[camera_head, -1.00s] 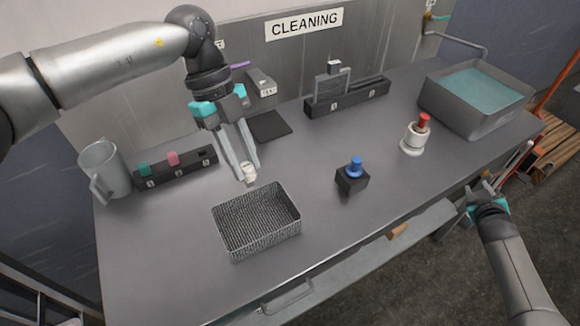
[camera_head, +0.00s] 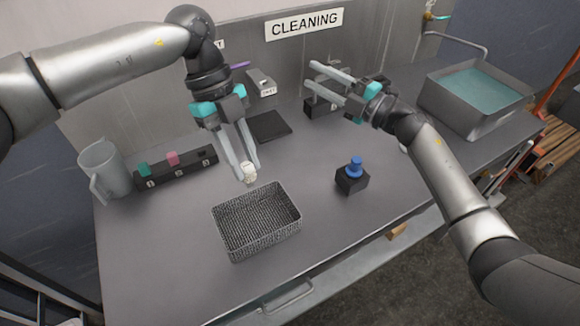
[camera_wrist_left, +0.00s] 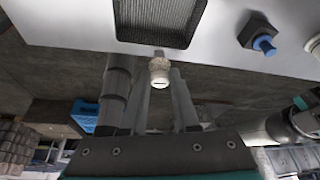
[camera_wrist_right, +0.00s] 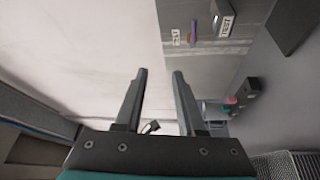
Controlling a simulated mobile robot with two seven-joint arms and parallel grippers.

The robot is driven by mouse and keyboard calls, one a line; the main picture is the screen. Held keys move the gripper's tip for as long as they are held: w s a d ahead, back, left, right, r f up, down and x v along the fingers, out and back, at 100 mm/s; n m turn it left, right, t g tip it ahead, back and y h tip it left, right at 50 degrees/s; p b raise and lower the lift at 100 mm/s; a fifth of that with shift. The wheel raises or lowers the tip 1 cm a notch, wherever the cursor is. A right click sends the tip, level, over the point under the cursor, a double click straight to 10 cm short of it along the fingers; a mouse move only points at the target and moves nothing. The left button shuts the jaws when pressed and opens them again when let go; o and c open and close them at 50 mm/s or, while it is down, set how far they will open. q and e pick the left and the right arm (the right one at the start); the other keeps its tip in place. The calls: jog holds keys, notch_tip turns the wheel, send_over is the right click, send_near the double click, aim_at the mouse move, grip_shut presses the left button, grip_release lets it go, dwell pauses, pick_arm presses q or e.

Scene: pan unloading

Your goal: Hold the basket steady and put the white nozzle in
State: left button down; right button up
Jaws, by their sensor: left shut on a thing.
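The white nozzle (camera_head: 249,172) is between the fingertips of my left gripper (camera_head: 244,170), which is shut on it just behind the basket. The nozzle also shows in the left wrist view (camera_wrist_left: 159,72). The grey mesh basket (camera_head: 258,250) stands on the table in front of it and looks empty. Part of the basket shows in the left wrist view (camera_wrist_left: 160,45). My right gripper (camera_head: 313,76) is open and empty, raised above the table's back right part, away from the basket. Its spread fingers show in the right wrist view (camera_wrist_right: 158,74).
A black block with a blue knob (camera_head: 355,167) stands right of the basket. A rack with coloured pieces (camera_head: 178,170) and a grey jug (camera_head: 104,168) are at left. A black mat (camera_head: 269,126) lies behind. A basin (camera_head: 470,115) is at right. The front left table is clear.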

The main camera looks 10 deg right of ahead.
jog(key=s+a+f+n+g, duration=0.1)
jog(key=s+a+n+g, duration=0.3)
jog(key=a+n+g, duration=0.3)
jog(key=s+a+f+n+g, duration=0.2)
jog(key=s+a+n+g, duration=0.25)
jog(key=a, duration=0.35)
jog(key=n+g+h, duration=0.3)
jog(key=n+h, duration=0.1)
jog(key=h, duration=0.9)
send_over(290, 211)
notch_tip(290, 211, down, 8)
jog(key=shift+w+r, duration=0.1)
jog(key=shift+w, duration=0.05)
notch_tip(290, 211, down, 12)
jog(key=shift+r, duration=0.15)
jog(key=shift+c, duration=0.4)
grip_shut()
